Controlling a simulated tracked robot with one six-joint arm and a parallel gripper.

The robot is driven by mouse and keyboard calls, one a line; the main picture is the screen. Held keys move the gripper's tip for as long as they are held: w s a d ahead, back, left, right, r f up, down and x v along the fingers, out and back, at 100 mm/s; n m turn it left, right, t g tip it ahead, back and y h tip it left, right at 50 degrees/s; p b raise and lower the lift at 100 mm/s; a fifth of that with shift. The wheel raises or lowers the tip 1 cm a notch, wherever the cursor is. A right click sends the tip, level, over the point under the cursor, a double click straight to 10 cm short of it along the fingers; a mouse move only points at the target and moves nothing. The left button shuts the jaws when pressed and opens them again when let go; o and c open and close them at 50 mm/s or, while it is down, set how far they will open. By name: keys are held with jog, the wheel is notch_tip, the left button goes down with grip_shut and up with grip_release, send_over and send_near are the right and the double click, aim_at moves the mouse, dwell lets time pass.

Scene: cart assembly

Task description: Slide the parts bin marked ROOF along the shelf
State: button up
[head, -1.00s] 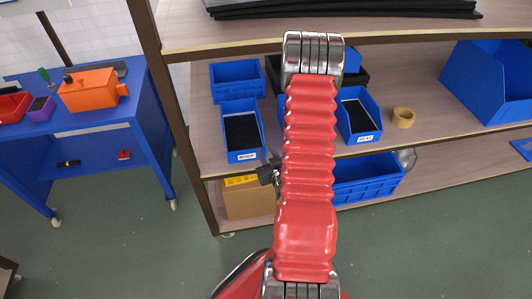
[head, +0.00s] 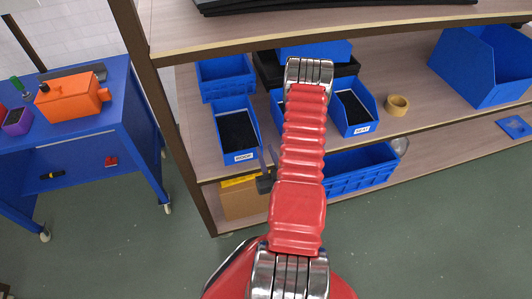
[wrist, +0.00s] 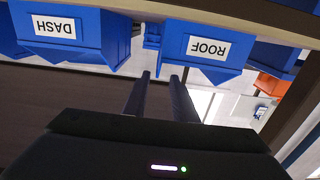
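The bin marked ROOF (head: 240,157) is a blue open-front bin with dark contents and a white label. It stands near the left end of the middle shelf (head: 205,139). In the wrist view the ROOF bin (wrist: 208,47) appears upside down, just beyond my fingertips. My gripper (head: 267,152) is just right of the bin's front in the head view. Its two fingers (wrist: 163,76) show a gap with nothing between them. They look apart from the bin, though the exact distance is unclear.
The DASH bin (wrist: 55,27) is beside ROOF, mostly hidden by my arm in the head view. The SEAT bin (head: 353,110) and a tan ring (head: 397,105) are farther right. A blue bin (head: 227,78) stands behind ROOF. A shelf post (head: 165,110) is left.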

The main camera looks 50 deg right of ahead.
aim_at(256, 126)
jog(key=x, duration=1.3)
jog(key=shift+w+d, duration=0.25)
grip_shut()
